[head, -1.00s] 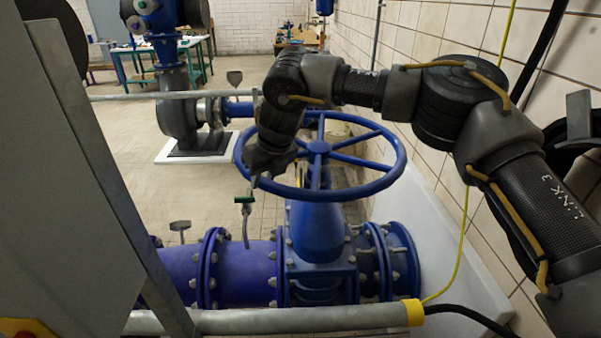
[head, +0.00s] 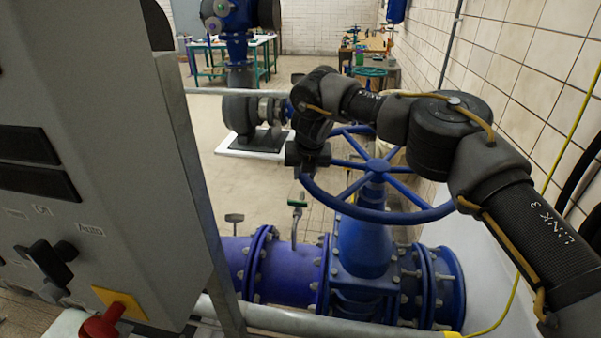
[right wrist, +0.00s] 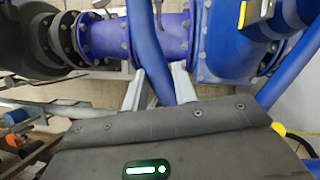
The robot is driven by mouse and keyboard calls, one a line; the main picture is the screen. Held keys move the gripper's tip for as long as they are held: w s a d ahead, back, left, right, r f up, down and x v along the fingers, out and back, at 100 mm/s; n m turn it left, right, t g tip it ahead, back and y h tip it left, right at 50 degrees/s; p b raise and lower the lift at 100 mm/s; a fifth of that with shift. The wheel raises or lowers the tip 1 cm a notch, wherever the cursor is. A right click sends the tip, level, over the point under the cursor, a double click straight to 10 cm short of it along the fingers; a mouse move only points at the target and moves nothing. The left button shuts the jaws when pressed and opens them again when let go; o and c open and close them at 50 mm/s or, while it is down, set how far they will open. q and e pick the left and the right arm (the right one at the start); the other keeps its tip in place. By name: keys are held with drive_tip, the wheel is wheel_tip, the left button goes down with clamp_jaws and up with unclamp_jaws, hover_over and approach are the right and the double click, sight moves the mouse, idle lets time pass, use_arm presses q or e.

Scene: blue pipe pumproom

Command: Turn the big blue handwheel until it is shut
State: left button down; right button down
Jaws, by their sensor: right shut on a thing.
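The big blue handwheel (head: 378,166) lies nearly level on top of a blue valve (head: 362,245) in the head view. My right arm reaches in from the right across the wheel and hides part of its far side. My right gripper (head: 304,174) is at the left part of the rim. In the right wrist view its two pale fingers (right wrist: 158,74) stand on either side of the blue rim (right wrist: 145,45), shut on it. My left gripper is in neither view.
A grey control cabinet (head: 75,200) with a red knob (head: 103,322) stands close on the left. A grey rail (head: 290,318) runs low in front of the purple-blue pipe (head: 290,275). A tiled wall (head: 515,90) closes the right side. A pump (head: 240,110) stands behind.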

drive_tip(key=shift+w+a+r, duration=0.1)
drive_tip(key=c, duration=1.5)
unclamp_jaws()
drive_tip(key=o, duration=0.4)
drive_tip(key=shift+w+a+f, duration=0.1)
drive_tip(key=shift+w+f, duration=0.1)
drive_tip(key=shift+s+r, duration=0.2)
drive_tip(key=shift+r, duration=0.15)
drive_tip(key=b+v, duration=0.2)
drive_tip(key=v, duration=0.8)
drive_tip(key=shift+r, duration=0.1)
